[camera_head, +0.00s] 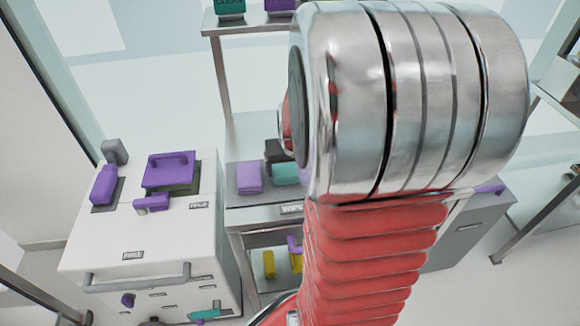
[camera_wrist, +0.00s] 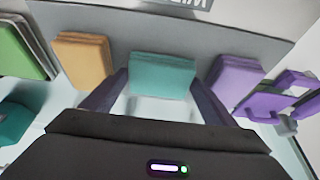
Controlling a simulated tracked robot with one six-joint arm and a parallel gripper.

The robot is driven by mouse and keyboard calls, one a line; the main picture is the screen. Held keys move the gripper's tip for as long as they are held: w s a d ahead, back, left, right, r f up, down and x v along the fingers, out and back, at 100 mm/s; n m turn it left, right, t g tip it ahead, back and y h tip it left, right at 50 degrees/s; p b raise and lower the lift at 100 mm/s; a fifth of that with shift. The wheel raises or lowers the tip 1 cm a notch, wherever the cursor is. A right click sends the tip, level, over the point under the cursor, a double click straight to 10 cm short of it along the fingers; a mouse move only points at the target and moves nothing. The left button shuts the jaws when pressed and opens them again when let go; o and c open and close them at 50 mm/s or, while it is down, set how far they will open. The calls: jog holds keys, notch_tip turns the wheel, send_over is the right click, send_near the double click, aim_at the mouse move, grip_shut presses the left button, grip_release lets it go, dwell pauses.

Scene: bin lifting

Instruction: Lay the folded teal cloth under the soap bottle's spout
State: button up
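The folded teal cloth (camera_wrist: 163,72) lies on a grey shelf in the wrist view, between and just beyond my fingertips. It also shows in the head view (camera_head: 286,174), partly hidden by my arm. My gripper (camera_wrist: 158,82) is open, with one dark finger on each side of the cloth. A light gap shows between the fingers, and nothing is held. I cannot tell whether the fingers touch the cloth. I cannot pick out the soap bottle or its spout for certain in either view.
A folded orange cloth (camera_wrist: 83,60) and a folded purple cloth (camera_wrist: 237,78) lie close on either side. A purple-handled object (camera_wrist: 275,102) is at the right. A white cabinet (camera_head: 145,240) with purple items on top stands at the left in the head view.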

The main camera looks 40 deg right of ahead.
jog(key=o, duration=0.4)
jog(key=shift+c, duration=0.2)
jog(key=shift+r, duration=0.1)
jog(key=v, duration=1.2)
dwell(0.4)
jog(key=s+a+r+n+t+y, duration=0.1)
jog(key=s+a+r+n, duration=0.1)
jog(key=a, duration=1)
jog(key=s+a+r+n+t+y, duration=0.1)
jog(key=s+a+n, duration=0.3)
jog(key=a, duration=0.8)
jog(key=shift+a+r+n+y, duration=0.2)
jog(key=shift+r+n+y, duration=0.1)
jog(key=shift+r+n, duration=0.15)
